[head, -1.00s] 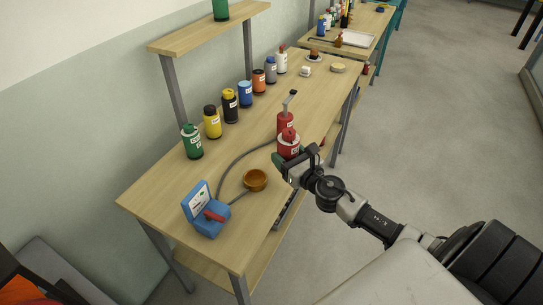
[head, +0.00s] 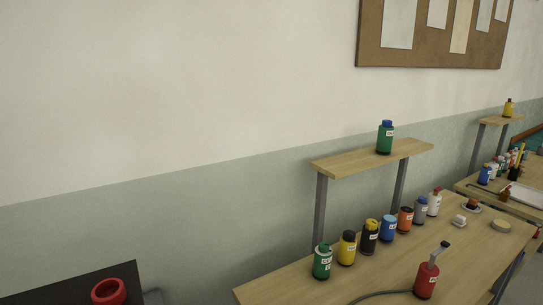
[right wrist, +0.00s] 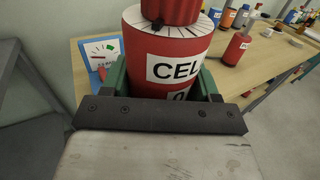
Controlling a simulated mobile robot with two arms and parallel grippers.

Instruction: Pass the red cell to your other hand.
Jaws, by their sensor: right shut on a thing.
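The red cell (right wrist: 185,32) fills the top middle of the right wrist view. It is a red cylinder with a white "CEL" label, a pale marked ring on top and a red cap. My right gripper (right wrist: 164,88) is shut on it, with green-padded fingers on both sides. The cell's lower part is hidden behind the gripper's dark bar. The head view shows neither of my grippers and not the held cell. My left gripper is in no view now.
The wooden bench (head: 300,285) carries a row of coloured bottles (head: 370,236) and a red container with a grey spout (head: 427,280). A shelf (head: 360,160) above holds a green bottle (head: 385,138). A red ring (head: 108,291) sits on a dark surface at lower left.

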